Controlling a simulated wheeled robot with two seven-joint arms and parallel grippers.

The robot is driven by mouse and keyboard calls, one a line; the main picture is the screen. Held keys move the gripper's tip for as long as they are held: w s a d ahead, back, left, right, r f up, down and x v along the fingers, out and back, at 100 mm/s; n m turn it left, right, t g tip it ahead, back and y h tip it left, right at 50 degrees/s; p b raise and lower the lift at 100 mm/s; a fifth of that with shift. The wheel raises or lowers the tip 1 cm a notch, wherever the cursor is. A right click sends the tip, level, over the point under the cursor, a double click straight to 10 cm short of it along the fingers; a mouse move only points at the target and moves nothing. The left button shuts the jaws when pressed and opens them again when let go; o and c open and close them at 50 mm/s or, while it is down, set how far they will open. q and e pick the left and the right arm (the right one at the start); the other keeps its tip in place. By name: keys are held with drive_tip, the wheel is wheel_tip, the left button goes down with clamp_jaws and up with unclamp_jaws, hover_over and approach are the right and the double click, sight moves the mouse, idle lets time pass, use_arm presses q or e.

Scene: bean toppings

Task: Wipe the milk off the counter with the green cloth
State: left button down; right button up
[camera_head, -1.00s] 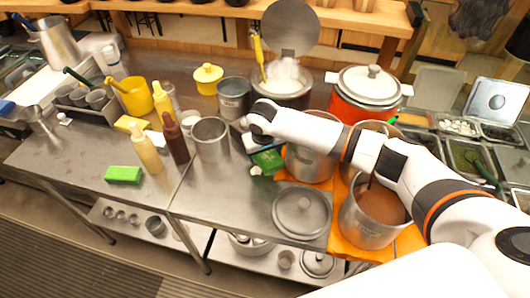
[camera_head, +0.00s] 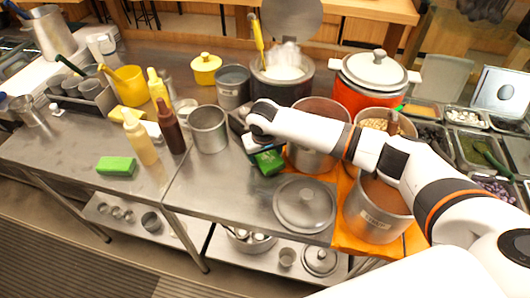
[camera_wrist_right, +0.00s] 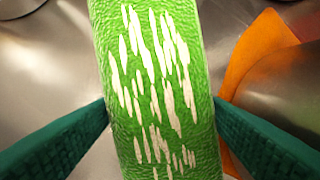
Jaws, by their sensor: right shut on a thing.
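My right gripper (camera_head: 258,146) is shut on a green cloth (camera_head: 269,161) low over the steel counter, left of the pots. In the right wrist view, the cloth (camera_wrist_right: 160,60) stands between the two dark green fingers (camera_wrist_right: 161,104) and has white streaks on its face. I cannot tell whether it touches the counter. I see no clear milk puddle on the counter now; the arm and cloth hide part of it. My left gripper is not in view.
A green block (camera_head: 116,166) lies on the left counter. Sauce bottles (camera_head: 140,140) and a steel cup (camera_head: 209,130) stand left of my gripper. A pot lid (camera_head: 304,203) lies in front. Pots on an orange mat (camera_head: 345,240) stand at right.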

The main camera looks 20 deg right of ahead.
sight(251, 167)
drive_tip(key=shift+f, duration=0.4)
idle(0.5)
drive_tip(key=shift+s+a+r+p, duration=0.15)
drive_tip(key=shift+a+p, duration=0.15)
drive_tip(key=shift+a, duration=0.5)
drive_tip(key=shift+s+a+p, duration=0.15)
drive_tip(key=shift+a+p, duration=0.15)
drive_tip(key=shift+a, duration=0.55)
drive_tip(key=shift+s+a+p, duration=0.1)
drive_tip(key=shift+a+p, duration=0.2)
drive_tip(key=shift+a, duration=0.55)
drive_tip(key=shift+f, duration=0.2)
